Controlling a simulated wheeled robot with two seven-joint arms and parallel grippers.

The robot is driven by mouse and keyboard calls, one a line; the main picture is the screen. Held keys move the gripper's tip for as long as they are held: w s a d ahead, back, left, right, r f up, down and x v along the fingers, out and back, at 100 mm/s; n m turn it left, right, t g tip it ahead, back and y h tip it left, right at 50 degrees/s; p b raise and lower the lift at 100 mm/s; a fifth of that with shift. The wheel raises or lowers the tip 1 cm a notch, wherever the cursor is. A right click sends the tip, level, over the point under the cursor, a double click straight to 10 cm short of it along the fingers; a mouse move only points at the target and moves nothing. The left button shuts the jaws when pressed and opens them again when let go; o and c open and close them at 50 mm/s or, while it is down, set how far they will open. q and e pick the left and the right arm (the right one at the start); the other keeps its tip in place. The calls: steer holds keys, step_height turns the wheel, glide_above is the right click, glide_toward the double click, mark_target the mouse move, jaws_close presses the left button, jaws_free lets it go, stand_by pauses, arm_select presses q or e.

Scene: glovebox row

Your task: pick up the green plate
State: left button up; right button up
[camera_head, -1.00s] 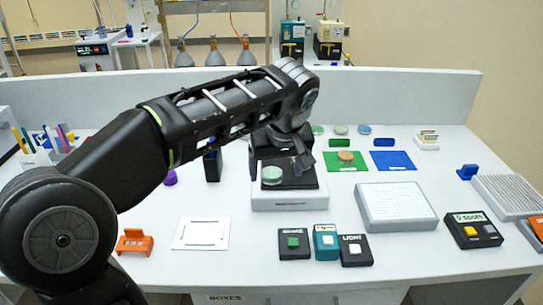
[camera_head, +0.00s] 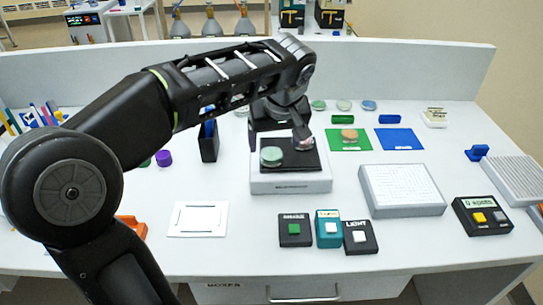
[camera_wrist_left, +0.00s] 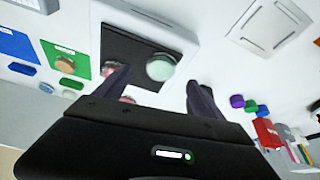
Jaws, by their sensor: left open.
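A round green plate (camera_head: 271,156) lies on the black top of a grey-white device in the middle of the table. In the left wrist view the green plate (camera_wrist_left: 160,67) appears between and beyond the fingertips, apart from both. My left gripper (camera_head: 278,141) is open and empty, over the back part of the device; it also shows in the left wrist view (camera_wrist_left: 158,84). A reddish plate (camera_head: 304,144) on the same black top is partly hidden by one finger. My right gripper is not in view.
Another green dish (camera_head: 318,105) stands at the back. A green mat (camera_head: 340,146) with an orange dish and a blue mat (camera_head: 400,140) lie to the right. A black holder (camera_head: 208,146) stands left of the device. Button boxes (camera_head: 294,230) are in front.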

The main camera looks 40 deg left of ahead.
mark_target(272, 154)
arm_select(q)
steer(key=x, duration=0.5)
steer(key=shift+a+f+p, duration=0.1)
steer(key=shift+p, duration=0.25)
steer(key=shift+c, duration=0.5)
steer(key=c, duration=1.3)
